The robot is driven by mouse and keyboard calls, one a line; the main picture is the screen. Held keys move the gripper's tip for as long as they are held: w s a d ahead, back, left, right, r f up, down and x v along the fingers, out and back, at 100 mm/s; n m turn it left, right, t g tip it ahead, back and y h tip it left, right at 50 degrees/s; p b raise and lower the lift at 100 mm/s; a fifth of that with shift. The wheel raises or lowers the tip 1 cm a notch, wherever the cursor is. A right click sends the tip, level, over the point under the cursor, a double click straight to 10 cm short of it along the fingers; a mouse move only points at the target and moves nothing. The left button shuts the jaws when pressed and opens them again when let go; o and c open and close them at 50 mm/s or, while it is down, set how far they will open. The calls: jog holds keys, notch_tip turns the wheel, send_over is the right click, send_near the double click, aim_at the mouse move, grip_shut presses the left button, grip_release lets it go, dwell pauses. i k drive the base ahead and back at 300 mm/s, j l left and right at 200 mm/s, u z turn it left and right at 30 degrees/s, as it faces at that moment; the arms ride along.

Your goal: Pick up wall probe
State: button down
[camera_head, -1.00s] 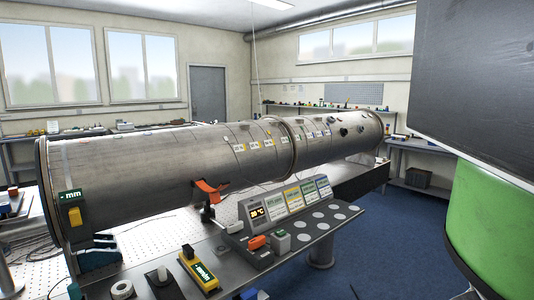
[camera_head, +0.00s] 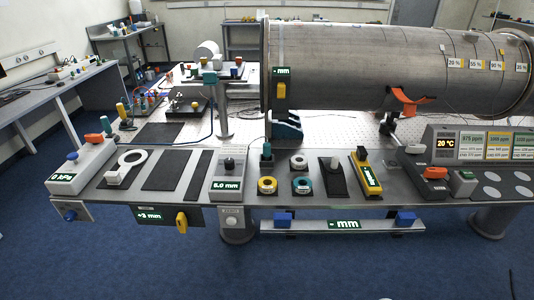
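No thing in view is plainly marked as the wall probe, and I cannot tell which one it is. A grey gauge box (camera_head: 230,178) reading 5.0 mm has a dark upright piece on top and stands on the front bench. A dark gauge with a yellow handle (camera_head: 281,90) and a "- mm" display is at the near end of the metal pipe (camera_head: 345,65). My gripper is not in view.
Blue floor (camera_head: 150,265) in front is clear.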

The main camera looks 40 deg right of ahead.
aim_at(266, 147)
jog(key=l+u, duration=0.1)
jog(key=u, duration=0.5)
jog(key=l+u, duration=0.45)
jog(key=l, duration=0.25)
jog(key=l+u, duration=0.45)
jog(key=l, duration=0.2)
jog(key=k, duration=0.05)
